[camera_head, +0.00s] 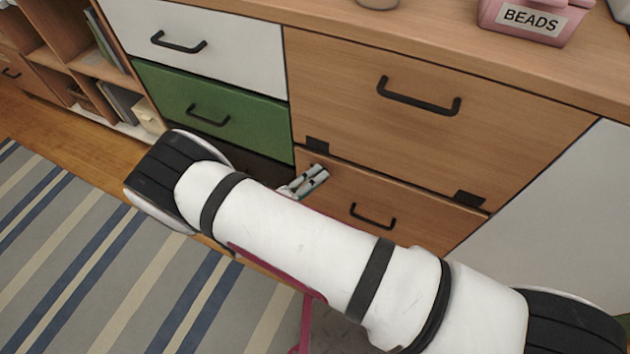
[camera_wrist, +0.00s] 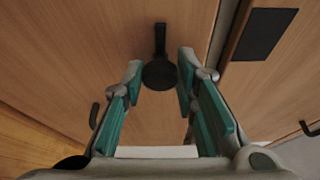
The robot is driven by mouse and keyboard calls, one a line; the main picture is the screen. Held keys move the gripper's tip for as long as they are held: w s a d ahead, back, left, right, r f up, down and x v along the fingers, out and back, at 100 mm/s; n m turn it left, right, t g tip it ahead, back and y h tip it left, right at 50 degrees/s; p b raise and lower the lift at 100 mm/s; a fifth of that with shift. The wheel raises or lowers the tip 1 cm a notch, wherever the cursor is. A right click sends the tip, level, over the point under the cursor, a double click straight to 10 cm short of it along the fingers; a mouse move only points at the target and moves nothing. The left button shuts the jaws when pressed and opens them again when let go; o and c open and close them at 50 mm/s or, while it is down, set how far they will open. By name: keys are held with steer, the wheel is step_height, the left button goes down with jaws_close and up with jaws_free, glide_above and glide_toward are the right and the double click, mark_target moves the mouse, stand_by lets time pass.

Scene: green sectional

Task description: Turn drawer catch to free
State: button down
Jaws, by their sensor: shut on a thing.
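The black catch (camera_wrist: 159,75) shows in the wrist view, set on a wooden front. It has a round body, with a narrow bar pointing to the top of the picture. My gripper (camera_wrist: 160,72) is shut on it, one fingertip on each side of the round part. In the head view my gripper (camera_head: 312,180) is at the lower wooden drawer (camera_head: 425,215), near its upper left corner. The catch cannot be made out there; my gripper and arm cover that area. The drawer's black handle (camera_head: 372,215) is right of my gripper.
A larger wooden front (camera_head: 430,130) is above, with dark plates (camera_head: 316,145) at its lower edge. White (camera_head: 220,50) and green (camera_head: 205,105) drawers stand left. A striped rug (camera_head: 60,260) covers the floor.

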steer(key=shift+n+t, duration=0.3)
steer(key=shift+n, duration=0.1)
steer(key=c, duration=1.3)
jaws_free()
steer(key=shift+a, duration=0.1)
steer(key=v, duration=1.2)
steer(key=shift+s+f, duration=0.1)
